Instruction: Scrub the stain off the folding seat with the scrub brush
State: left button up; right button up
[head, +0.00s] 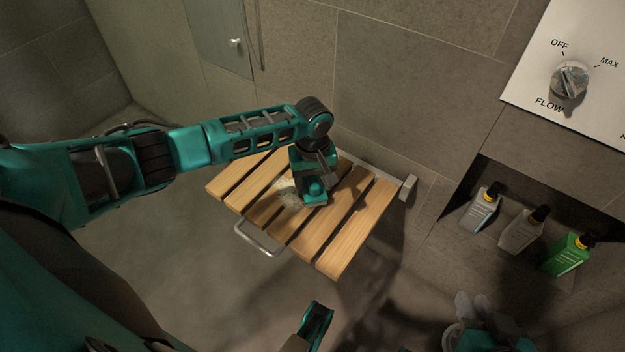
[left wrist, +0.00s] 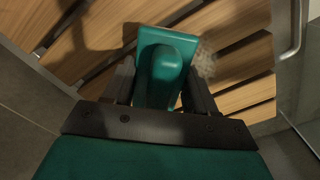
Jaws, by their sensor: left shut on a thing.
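The folding seat (head: 346,234) is a panel of light wooden slats, folded down from the tiled wall. A pale speckled stain (head: 288,194) lies on its middle slats and also shows in the left wrist view (left wrist: 206,62), just right of the brush. My left gripper (head: 318,174) is shut on the teal scrub brush (head: 313,190), with a finger on each side of its handle in the left wrist view (left wrist: 165,72). The brush is over the slats beside the stain; its bristles are hidden, so contact is unclear. My right gripper (head: 474,308) seems to be at the lower right, partly seen.
Several bottles, including a green one (head: 567,254), stand in a wall niche at the right. A control panel with a flow knob (head: 570,79) is above them. A metal bar (head: 258,242) sticks out from the seat's front edge. The floor left of the seat is clear.

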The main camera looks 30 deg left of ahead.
pick_arm(q)
jog(key=shift+f+b, duration=0.35)
jog(key=shift+f, duration=0.6)
jog(key=shift+a, duration=0.1)
